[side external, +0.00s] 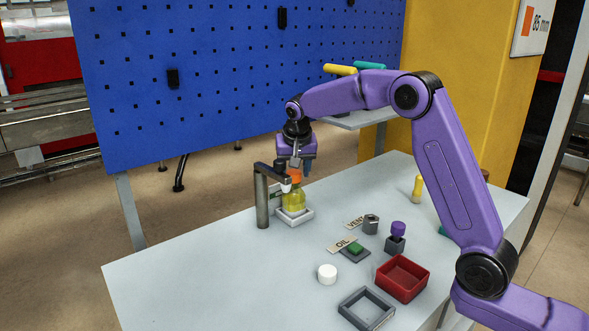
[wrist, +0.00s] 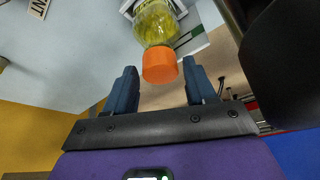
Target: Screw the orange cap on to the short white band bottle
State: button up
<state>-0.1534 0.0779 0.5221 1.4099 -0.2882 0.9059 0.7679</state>
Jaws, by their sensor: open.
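The orange cap (side external: 294,174) sits on top of a short clear bottle (side external: 294,200) holding yellow liquid. The bottle stands upright in a white square holder (side external: 306,216). I cannot make out a white band on it, or whether the cap is threaded down. My gripper (side external: 296,166) is directly above the bottle with its jaws around the cap's level. In the wrist view, the blue fingers of my gripper (wrist: 160,68) are open, one on each side of the orange cap (wrist: 161,64), with a gap on both sides. The bottle (wrist: 155,24) extends beyond the cap.
A dark metal post with an overhanging arm (side external: 262,198) stands close to the bottle's left. A white cap (side external: 327,274), red tray (side external: 402,278), grey frame (side external: 366,308), hex nut (side external: 371,224) and purple-topped piece (side external: 398,230) lie nearer. The table's left front (side external: 200,280) is clear.

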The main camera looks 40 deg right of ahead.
jog(key=shift+n, duration=0.8)
jog(key=shift+d+n+t+y, duration=0.1)
jog(key=shift+n+t+y, duration=0.2)
jog(key=shift+n+y, duration=0.35)
jog(key=c, duration=0.6)
jog(key=shift+m+h, duration=0.45)
jog(key=shift+m, duration=0.3)
jog(key=shift+m+h, duration=0.3)
jog(key=shift+m, duration=0.5)
jog(key=shift+g, duration=0.4)
